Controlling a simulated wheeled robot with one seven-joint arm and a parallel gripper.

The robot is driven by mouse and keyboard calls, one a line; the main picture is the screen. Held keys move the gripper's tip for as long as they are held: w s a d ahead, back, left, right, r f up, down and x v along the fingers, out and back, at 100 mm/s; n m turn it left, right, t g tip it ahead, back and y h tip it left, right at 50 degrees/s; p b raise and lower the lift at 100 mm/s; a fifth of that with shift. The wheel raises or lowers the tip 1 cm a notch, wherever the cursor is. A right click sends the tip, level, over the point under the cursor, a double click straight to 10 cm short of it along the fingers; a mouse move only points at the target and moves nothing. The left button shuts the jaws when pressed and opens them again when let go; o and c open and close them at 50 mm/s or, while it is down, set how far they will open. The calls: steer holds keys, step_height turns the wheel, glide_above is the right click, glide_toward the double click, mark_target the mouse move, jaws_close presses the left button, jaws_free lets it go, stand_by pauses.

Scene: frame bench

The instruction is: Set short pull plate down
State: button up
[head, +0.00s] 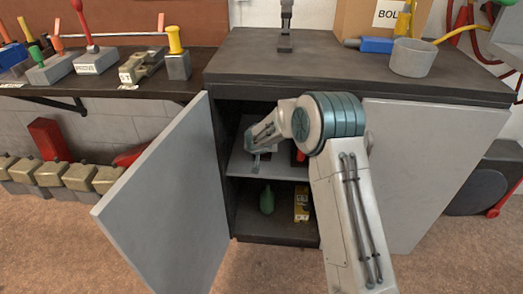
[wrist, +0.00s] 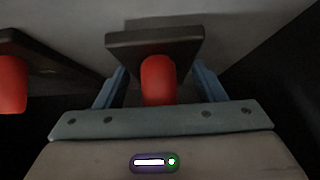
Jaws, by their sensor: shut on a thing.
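The short pull plate (wrist: 153,42) is a dark flat plate with a red handle (wrist: 158,80), seen in the wrist view. My gripper (wrist: 160,76) is shut on it, with a blue finger on each side of the red handle. In the head view my gripper (head: 258,154) is inside the open cabinet, just over or at the pale upper shelf (head: 240,162). The plate is mostly hidden there. I cannot tell whether it touches the shelf.
Another dark plate with a red handle (wrist: 12,85) is at the left in the wrist view. Below, a green bottle (head: 267,200) and a yellow box (head: 301,203) stand in the cabinet. The open left door (head: 165,200) and right door (head: 430,165) flank the opening.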

steer(key=shift+w+f, duration=0.25)
steer(key=shift+f, duration=0.1)
steer(key=shift+f, duration=0.2)
steer(key=o, duration=1.7)
steer(key=shift+s, duration=0.1)
steer(key=shift+o, duration=0.2)
